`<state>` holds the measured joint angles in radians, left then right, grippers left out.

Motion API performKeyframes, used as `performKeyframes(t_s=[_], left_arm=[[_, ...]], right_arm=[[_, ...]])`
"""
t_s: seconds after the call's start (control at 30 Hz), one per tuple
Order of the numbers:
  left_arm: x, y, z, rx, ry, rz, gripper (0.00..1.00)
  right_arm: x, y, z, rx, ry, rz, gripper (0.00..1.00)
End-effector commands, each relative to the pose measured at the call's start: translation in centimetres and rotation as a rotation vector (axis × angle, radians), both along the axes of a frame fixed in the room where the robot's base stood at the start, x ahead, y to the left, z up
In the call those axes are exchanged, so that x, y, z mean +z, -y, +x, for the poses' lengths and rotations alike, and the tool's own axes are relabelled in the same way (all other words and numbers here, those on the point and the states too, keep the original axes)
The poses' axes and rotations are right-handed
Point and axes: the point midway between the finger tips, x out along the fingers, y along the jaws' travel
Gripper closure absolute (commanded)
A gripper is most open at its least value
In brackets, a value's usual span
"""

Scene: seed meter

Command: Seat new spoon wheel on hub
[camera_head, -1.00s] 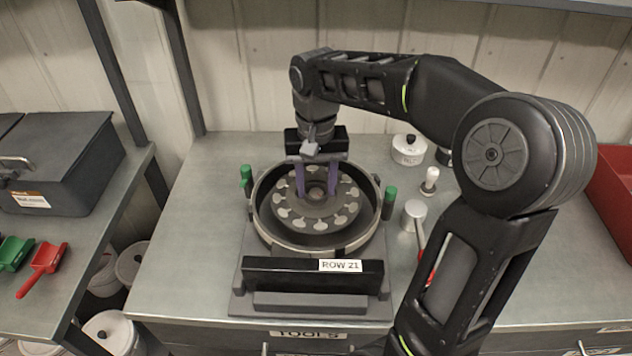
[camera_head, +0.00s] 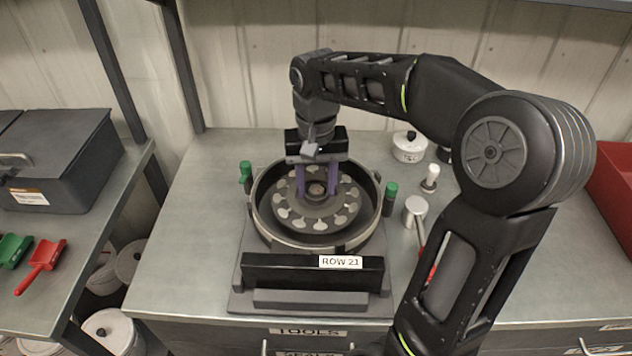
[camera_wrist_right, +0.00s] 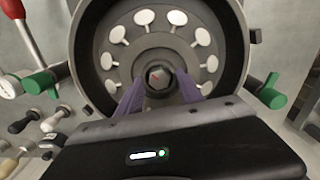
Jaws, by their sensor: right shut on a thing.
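The spoon wheel (camera_head: 318,221), a dark grey disc with pale round spoons around it, lies inside the round housing (camera_head: 318,246) of the seed meter. The hub (camera_head: 316,189) shows at the wheel's centre; in the right wrist view the hub (camera_wrist_right: 158,76) has a hexagonal end. My right gripper (camera_head: 317,190) reaches down from above, its purple fingers shut on the wheel's raised centre. The same fingers of the right gripper (camera_wrist_right: 160,95) flank the centre in the right wrist view. I cannot tell whether the wheel is fully down. My left gripper is not in view.
Green-capped knobs (camera_head: 390,190) stand on both sides of the housing. A grey round-headed tool with a red handle (camera_head: 422,240), a white-capped piece (camera_head: 430,177) and a white pot (camera_head: 409,149) lie to the right. The bench's left part (camera_head: 195,230) is clear.

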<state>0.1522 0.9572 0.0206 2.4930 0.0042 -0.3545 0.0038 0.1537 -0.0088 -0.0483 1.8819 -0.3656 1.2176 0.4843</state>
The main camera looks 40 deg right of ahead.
Motion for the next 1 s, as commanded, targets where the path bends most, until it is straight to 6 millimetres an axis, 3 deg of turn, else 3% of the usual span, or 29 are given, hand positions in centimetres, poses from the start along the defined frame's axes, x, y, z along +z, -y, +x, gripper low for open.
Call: performKeyframes(t_s=[1.0], left_arm=[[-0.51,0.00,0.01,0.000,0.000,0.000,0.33]], right_arm=[[-0.86,0.00,0.00,0.000,0.000,0.000,0.95]])
